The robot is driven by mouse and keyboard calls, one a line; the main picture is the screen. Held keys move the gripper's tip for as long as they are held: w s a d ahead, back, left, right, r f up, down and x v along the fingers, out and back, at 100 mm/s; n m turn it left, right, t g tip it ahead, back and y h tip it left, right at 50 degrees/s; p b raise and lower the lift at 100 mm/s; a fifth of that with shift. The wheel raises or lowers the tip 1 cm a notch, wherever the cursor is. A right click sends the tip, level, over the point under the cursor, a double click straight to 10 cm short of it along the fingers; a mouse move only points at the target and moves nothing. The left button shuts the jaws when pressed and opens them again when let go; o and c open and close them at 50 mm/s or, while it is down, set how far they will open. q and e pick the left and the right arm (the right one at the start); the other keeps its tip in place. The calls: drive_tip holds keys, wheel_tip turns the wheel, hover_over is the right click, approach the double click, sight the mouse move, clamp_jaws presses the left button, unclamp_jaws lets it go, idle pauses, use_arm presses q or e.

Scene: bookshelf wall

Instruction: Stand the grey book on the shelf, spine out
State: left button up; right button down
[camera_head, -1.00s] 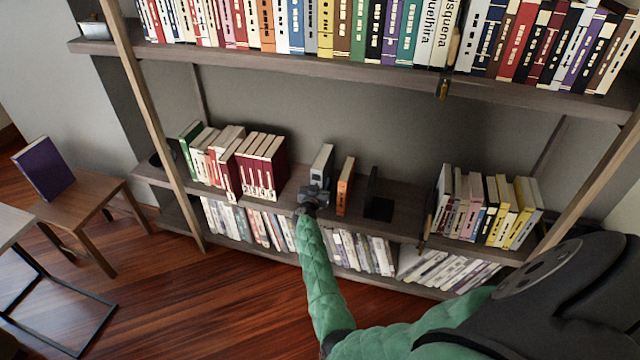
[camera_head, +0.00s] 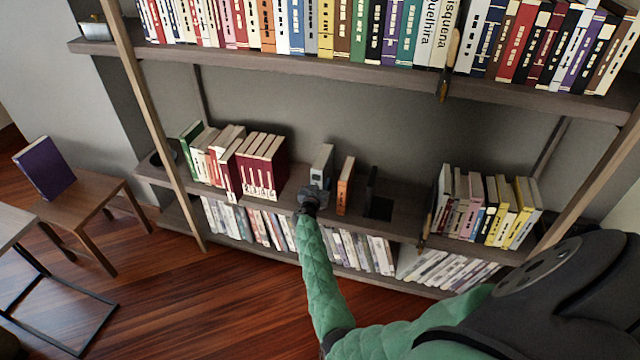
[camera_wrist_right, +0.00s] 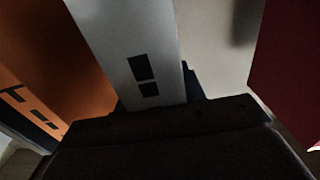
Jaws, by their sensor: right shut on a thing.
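The grey book (camera_head: 322,167) stands about upright on the middle shelf (camera_head: 292,187), in the gap between the maroon books and the orange book. Its light spine with black marks faces my wrist camera and also shows in the right wrist view (camera_wrist_right: 135,50). My right gripper (camera_head: 312,192) is at the book's lower front, shut on it; the fingers are mostly hidden in both views. Whether the book's bottom touches the shelf board is hidden by the gripper. My left gripper is not in view.
The orange book (camera_head: 345,186) stands close on the right, with a black bookend (camera_head: 376,205) beyond it. Maroon books (camera_head: 262,168) stand on the left, with bare shelf between. Full rows fill the shelves above and below. A purple book (camera_head: 45,169) is on a side table.

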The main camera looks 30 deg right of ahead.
idle(0.8)
drive_tip(key=c, duration=0.8)
unclamp_jaws()
drive_tip(key=shift+o, duration=0.2)
drive_tip(key=shift+f, duration=0.25)
drive_tip(key=shift+s+a+r+p, duration=0.2)
drive_tip(key=shift+s+a+p, duration=0.05)
drive_tip(key=shift+a+p, duration=0.1)
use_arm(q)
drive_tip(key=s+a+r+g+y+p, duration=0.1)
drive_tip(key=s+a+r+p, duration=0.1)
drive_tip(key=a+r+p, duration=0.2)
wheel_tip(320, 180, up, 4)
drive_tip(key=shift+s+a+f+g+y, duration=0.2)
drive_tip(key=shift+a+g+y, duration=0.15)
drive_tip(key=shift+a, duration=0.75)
use_arm(e)
drive_tip(key=v, duration=0.7)
